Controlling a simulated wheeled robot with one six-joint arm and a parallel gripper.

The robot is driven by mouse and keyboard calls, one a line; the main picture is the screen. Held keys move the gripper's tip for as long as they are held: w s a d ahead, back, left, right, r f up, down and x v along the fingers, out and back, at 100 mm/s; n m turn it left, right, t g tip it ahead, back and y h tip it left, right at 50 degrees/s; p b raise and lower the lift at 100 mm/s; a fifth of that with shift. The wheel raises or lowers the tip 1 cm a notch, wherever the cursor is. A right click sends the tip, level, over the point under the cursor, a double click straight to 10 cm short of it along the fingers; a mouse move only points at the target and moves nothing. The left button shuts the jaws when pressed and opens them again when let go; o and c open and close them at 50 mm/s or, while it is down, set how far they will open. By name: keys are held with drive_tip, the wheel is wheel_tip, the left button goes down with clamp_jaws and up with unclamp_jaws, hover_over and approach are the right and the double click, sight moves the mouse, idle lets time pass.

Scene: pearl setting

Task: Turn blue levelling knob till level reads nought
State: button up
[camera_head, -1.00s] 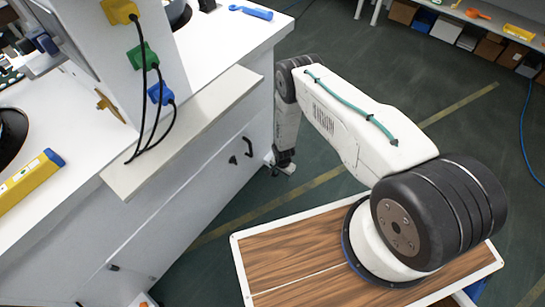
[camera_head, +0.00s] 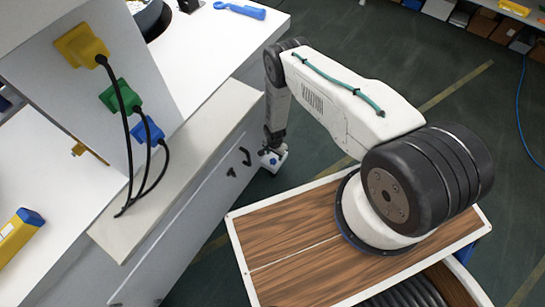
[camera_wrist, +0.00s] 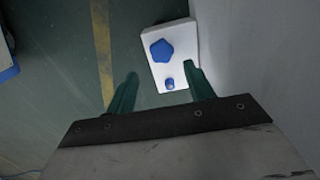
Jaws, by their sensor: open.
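A blue five-sided knob (camera_wrist: 161,51) sits on a white plate (camera_wrist: 182,36) in the wrist view, beside a pale wall. A smaller blue round piece (camera_wrist: 169,84) is on the same plate, nearer my gripper; I cannot read it as a level. My gripper (camera_wrist: 160,70) is open, its two green fingers apart and empty. The right fingertip overlaps the plate's edge; contact cannot be told. In the head view the white plate (camera_head: 281,154) with a blue spot, the knob (camera_head: 273,161), shows low by the bench, under my arm's end.
Yellow (camera_head: 80,45), green (camera_head: 119,95) and blue (camera_head: 148,129) plugs trail black cables. A yellow bar (camera_head: 15,235) lies at left. Green floor (camera_head: 400,50) is open beyond my arm.

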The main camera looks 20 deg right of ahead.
sight(273, 161)
drive_tip(key=f, duration=0.5)
drive_tip(key=shift+a+f, duration=0.3)
drive_tip(key=shift+a, duration=0.05)
drive_tip(key=shift+c, duration=0.3)
drive_tip(key=c, duration=0.9)
